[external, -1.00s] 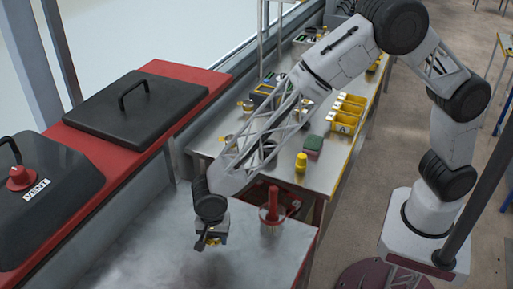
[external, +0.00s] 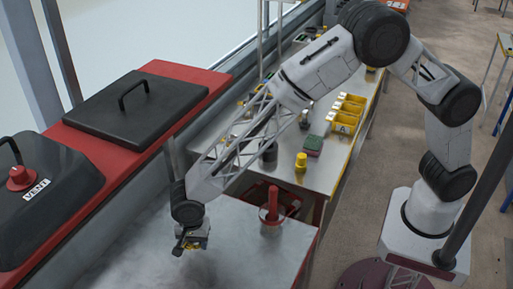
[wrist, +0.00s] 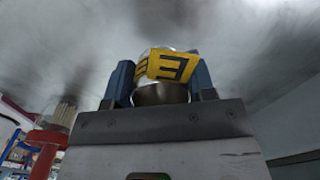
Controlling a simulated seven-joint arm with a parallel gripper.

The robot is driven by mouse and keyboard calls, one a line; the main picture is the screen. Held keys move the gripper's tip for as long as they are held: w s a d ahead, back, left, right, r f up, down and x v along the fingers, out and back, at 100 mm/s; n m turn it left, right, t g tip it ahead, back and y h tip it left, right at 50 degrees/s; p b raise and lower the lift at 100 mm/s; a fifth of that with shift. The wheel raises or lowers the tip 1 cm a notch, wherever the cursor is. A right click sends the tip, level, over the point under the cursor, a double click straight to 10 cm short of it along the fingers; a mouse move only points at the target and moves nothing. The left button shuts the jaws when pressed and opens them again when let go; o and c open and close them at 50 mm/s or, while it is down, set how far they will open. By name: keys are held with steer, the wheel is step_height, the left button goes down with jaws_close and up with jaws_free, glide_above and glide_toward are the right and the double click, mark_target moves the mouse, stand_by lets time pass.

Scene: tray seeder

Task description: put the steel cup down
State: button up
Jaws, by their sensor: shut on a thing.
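My gripper (wrist: 161,82) is shut on the steel cup (wrist: 160,95), with one blue-grey finger on each side of it. In the wrist view the cup shows a yellow band with a dark mark, and shiny metal below the band. In the external view my gripper (external: 191,243) is over the grey metal table (external: 150,265) at the bottom middle. The cup is small there and partly hidden by the gripper. I cannot tell whether its base touches the table.
A workbench (external: 320,175) behind holds yellow bins (external: 347,112), a yellow bottle (external: 301,162) and a green-topped block (external: 314,145). A red ledge with black lids (external: 135,105) runs along the left. The near-left table is clear.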

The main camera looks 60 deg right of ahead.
mark_target(196, 248)
steer(key=shift+f, duration=1.6)
steer(key=shift+f, duration=0.1)
steer(key=o, duration=0.9)
steer(key=shift+o, duration=0.2)
step_height(196, 248, up, 12)
steer(key=shift+d, duration=0.1)
